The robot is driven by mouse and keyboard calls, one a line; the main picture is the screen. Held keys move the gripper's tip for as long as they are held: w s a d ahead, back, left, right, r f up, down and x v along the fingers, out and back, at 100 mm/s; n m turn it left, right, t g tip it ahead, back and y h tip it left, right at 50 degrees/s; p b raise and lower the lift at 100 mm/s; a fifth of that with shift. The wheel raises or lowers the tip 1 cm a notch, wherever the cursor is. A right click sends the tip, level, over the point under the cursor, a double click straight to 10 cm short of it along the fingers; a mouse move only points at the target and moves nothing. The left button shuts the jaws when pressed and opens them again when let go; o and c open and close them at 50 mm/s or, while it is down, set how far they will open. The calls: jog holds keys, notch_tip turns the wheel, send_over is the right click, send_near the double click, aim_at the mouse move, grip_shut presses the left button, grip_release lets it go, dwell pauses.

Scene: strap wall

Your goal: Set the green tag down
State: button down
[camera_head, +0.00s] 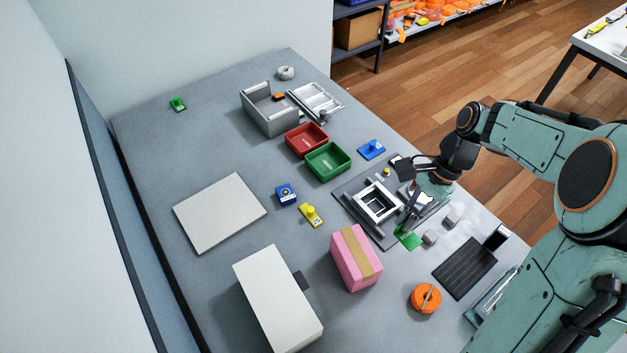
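A flat green tag (408,238) shows right at the tips of my gripper (408,222), by the near right edge of the dark grey plate. The fingers point down and meet or overlap the tag's top edge in the picture. I cannot tell whether they are closed on it, or whether it touches the table. My own gripper and wrist hide part of this area. Another green piece (178,104), with a raised knob, sits far off at the table's back left.
The dark plate carries a white square frame (378,201). Small grey blocks (430,237) lie right of the tag. A pink box (356,258) stands to the near left. An orange roll (425,298) and a black ribbed mat (464,268) lie nearer.

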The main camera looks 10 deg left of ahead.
jog(key=w+a+f+m+t+y, duration=0.15)
jog(key=w+a+m+t, duration=0.35)
jog(key=w+m, duration=0.7)
jog(key=s+a+f+m, duration=0.1)
jog(key=s+a+f, duration=0.15)
jog(key=a, duration=1.55)
send_over(272, 169)
jog(key=s+d, duration=0.1)
jog(key=d, duration=0.1)
jog(key=shift+h, duration=0.35)
jog(key=f, duration=0.9)
jog(key=shift+s+a+f, duration=0.2)
jog(key=shift+a+f, duration=0.05)
jog(key=shift+f, duration=0.05)
jog(key=shift+w+a+f, duration=0.3)
jog(key=shift+w+f, duration=0.3)
jog(key=shift+f, duration=1.5)
